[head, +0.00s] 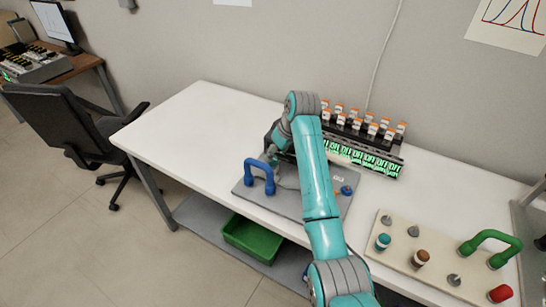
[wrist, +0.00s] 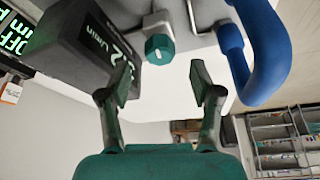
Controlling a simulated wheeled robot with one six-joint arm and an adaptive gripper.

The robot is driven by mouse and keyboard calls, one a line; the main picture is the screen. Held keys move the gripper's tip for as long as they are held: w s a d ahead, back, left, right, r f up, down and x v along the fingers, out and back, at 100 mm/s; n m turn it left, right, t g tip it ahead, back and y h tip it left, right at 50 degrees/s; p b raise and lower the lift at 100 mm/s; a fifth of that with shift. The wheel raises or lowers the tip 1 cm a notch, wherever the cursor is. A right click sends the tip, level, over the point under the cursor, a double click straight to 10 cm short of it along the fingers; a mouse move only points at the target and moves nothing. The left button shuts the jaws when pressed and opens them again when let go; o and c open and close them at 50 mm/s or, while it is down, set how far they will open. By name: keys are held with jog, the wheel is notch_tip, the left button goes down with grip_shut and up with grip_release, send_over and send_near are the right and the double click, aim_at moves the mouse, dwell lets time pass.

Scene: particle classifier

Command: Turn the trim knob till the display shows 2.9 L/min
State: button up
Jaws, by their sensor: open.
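The trim knob (wrist: 159,49) is a small teal hexagonal knob with a pale mark on its face, on a grey fitting in the wrist view. My gripper (wrist: 163,82) is open, its two dark fingers spread apart with the knob seen beyond the gap; I cannot tell whether they touch it. The black display box (wrist: 85,45) is left of the knob. It shows tilted white characters, "L/min" and what looks like a 2; the left finger covers part, so the full reading cannot be told. In the head view my arm hides the knob and gripper.
A blue handle (wrist: 262,50) stands close right of the gripper, on the grey baseplate (head: 242,190). Behind it is a rack of orange-capped vials (head: 372,128) with green OFF displays (head: 365,158). A beige board (head: 398,232) with knobs and a green handle lies right.

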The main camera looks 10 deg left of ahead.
aim_at(273, 159)
jog(key=shift+x, duration=2)
jog(key=c, duration=1.1)
